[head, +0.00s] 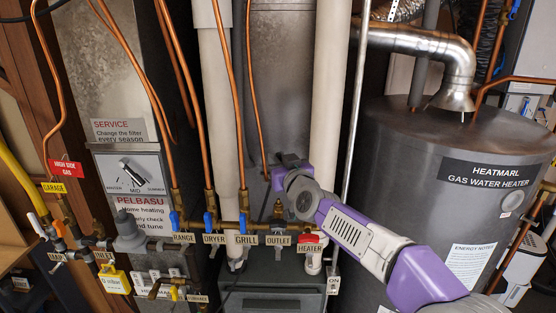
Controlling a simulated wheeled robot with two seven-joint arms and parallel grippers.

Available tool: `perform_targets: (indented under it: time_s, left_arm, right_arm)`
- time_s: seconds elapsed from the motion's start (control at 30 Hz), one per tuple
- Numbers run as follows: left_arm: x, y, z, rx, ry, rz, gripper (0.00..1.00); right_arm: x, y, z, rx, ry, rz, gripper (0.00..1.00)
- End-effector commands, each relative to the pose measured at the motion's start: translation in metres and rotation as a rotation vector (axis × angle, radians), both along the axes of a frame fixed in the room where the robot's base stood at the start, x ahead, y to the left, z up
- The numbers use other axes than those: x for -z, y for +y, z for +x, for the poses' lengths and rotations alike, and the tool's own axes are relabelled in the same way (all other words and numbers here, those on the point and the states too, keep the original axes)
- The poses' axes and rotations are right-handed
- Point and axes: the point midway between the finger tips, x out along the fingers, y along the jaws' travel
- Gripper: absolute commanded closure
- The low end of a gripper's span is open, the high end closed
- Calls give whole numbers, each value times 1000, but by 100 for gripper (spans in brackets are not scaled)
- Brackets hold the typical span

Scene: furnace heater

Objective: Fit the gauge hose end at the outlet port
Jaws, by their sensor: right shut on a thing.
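My right arm comes in from the lower right, and my right gripper (283,168) is just above the brass outlet fitting (278,209) on the manifold. The gripper is shut on the gauge hose end, which is mostly hidden behind the wrist. A thin dark hose line runs down from near the gripper towards the lower left. The OUTLET tag (278,240) hangs below the fitting. The hose end appears apart from the outlet, though the wrist hides the exact gap. My left gripper is not in view.
A brass manifold with blue valve handles carries RANGE, DRYER, GRILL (247,240) and HEATER tags; the heater valve has a red handle (309,238). Copper pipes rise behind. The grey water heater (400,150) fills the right. A yellow gauge box (115,279) hangs lower left.

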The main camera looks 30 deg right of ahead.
Motion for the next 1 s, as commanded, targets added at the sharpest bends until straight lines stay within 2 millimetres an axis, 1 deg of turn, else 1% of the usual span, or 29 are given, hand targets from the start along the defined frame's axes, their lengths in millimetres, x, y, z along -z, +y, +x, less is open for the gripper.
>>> perform_targets:
  time_s: [0.07,0.17,0.63,0.77,1.0]
  left_arm:
    - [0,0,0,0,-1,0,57]
    - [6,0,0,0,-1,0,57]
    - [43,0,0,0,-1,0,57]
    - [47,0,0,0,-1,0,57]
    - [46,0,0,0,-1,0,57]
  right_arm:
    - [-1,0,-2,-1,-1,0,100]
    - [6,0,-2,-1,-1,0,100]
    - [46,0,-2,-1,0,0,100]
    - [50,0,-2,-1,-1,0,100]
    - [49,0,-2,-1,-1,0,100]
